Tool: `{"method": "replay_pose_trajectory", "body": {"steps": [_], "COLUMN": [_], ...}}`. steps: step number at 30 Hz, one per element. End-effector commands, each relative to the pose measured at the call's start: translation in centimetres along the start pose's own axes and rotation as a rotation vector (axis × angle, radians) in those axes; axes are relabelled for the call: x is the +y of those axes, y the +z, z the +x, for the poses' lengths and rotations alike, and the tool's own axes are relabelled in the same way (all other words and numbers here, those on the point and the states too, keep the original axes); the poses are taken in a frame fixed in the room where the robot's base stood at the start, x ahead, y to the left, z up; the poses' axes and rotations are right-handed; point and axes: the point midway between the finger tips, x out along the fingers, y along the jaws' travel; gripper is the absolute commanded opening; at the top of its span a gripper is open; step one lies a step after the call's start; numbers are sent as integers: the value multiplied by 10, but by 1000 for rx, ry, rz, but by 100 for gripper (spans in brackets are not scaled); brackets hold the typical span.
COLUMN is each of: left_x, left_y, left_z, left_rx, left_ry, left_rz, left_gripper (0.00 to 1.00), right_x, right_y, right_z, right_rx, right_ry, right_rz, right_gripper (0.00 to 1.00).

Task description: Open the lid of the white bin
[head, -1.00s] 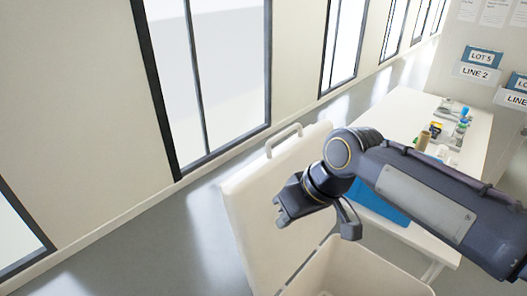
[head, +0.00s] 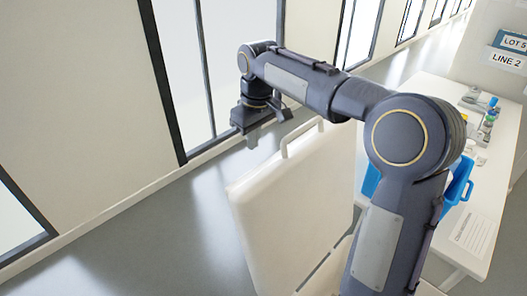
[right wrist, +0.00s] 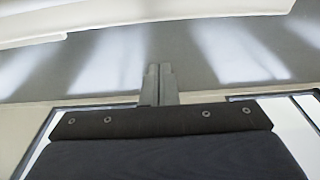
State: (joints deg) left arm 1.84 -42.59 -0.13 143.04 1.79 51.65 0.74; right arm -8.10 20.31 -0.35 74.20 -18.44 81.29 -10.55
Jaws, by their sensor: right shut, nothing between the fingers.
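The white bin (head: 345,262) stands low in the head view, its body mostly hidden behind its lid and my right arm. Its lid (head: 290,200) is raised, standing steeply tilted, with a loop handle (head: 301,137) on its top edge. My right gripper (head: 253,138) is above and beyond the lid's top edge, on the window side, pointing down. It is shut and empty, apart from the lid and handle. In the right wrist view the closed fingers (right wrist: 158,82) show over the floor, with a pale panel, probably the lid (right wrist: 150,14), across the top. My left gripper is not in view.
A white table (head: 435,95) stands at the right with a blue tray (head: 458,186), small bottles and a paper sheet (head: 474,238). A wall with tall dark-framed windows runs along the left. The floor (head: 130,255) left of the bin is clear.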

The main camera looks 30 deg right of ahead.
Motion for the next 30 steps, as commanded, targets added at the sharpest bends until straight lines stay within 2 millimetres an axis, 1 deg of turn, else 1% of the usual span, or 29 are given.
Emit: {"method": "replay_pose_trajectory", "body": {"steps": [1, 3, 4, 5, 6, 9, 12, 16, 26, 28, 30], "left_x": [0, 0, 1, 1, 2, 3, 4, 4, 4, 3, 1], "left_y": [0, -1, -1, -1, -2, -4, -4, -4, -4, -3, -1], "left_z": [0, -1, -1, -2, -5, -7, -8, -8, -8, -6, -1], "left_rx": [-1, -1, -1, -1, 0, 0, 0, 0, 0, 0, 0], "left_ry": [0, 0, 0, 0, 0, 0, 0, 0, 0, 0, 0], "left_rz": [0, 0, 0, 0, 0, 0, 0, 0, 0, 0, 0], "left_gripper": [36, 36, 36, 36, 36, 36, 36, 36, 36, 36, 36], "right_x": [0, 0, 0, 0, 1, 0, 0, 0, 0, 1, 1], "right_y": [1, 1, 1, 3, 11, 24, 33, 38, 39, 42, 49], "right_z": [12, 26, 32, 33, 25, 21, 19, 18, 18, 17, 14], "right_rx": [-5, -5, -5, -2, 3, 2, 1, 1, 2, 10, 28], "right_ry": [-1, -1, -1, -1, 1, 0, 0, 0, 0, 0, 0], "right_rz": [1, 1, 1, 2, 3, 2, 1, 1, 1, 1, 2], "right_gripper": [0, 0, 0, 0, 0, 0, 0, 0, 0, 0, 0]}}
